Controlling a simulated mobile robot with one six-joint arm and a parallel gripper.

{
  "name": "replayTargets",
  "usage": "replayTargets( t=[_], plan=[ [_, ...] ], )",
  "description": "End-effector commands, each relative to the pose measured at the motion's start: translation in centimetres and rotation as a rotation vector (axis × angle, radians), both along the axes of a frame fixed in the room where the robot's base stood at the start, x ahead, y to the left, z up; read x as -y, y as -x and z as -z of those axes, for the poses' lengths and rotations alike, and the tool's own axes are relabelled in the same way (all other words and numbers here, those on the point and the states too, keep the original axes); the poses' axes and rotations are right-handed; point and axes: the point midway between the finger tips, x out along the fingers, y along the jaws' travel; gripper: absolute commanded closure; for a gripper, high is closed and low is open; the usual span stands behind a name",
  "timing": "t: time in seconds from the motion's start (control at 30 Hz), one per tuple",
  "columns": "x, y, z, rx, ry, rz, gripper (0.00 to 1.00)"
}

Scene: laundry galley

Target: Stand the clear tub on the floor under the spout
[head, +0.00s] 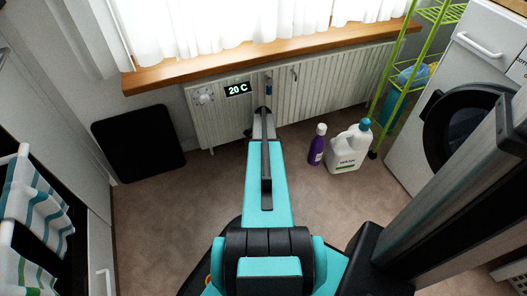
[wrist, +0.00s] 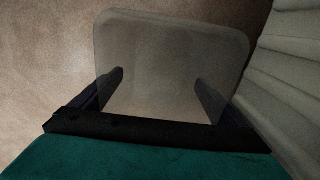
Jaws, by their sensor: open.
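In the wrist view, a clear tub (wrist: 170,40) shows as a see-through, rounded rectangular shape over the brown carpet, beside the ribbed radiator. My gripper (wrist: 160,82) is open, its two dark fingers spread and overlapping the near part of the tub in the picture. I cannot tell whether the fingers touch it or how high it is above the floor. In the head view my arm hides the tub and the gripper's fingers.
The white radiator (head: 330,80) with a 20 C display runs under the window sill (head: 270,52). A purple bottle (head: 318,144) and a white jug (head: 349,148) stand on the carpet to the right, near a green rack (head: 437,14) and a washer (head: 462,120). A black panel (head: 138,143) is at left.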

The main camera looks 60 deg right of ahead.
Motion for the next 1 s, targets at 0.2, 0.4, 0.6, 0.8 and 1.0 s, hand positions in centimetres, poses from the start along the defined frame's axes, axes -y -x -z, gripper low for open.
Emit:
replayTargets(
  t=[0.2,0.4,0.6,0.8,1.0],
  plan=[
    [0.0,0.0,-2.2,0.0,0.0,0.0,0.06],
    [0.0,0.0,-5.3,0.0,0.001,0.0,0.06],
    [-0.1,0.0,-8.5,0.0,0.001,0.0,0.06],
    [0.0,0.0,-10.9,0.0,0.0,0.0,0.06],
    [0.0,0.0,-11.9,0.0,0.0,0.0,0.06]
  ],
)
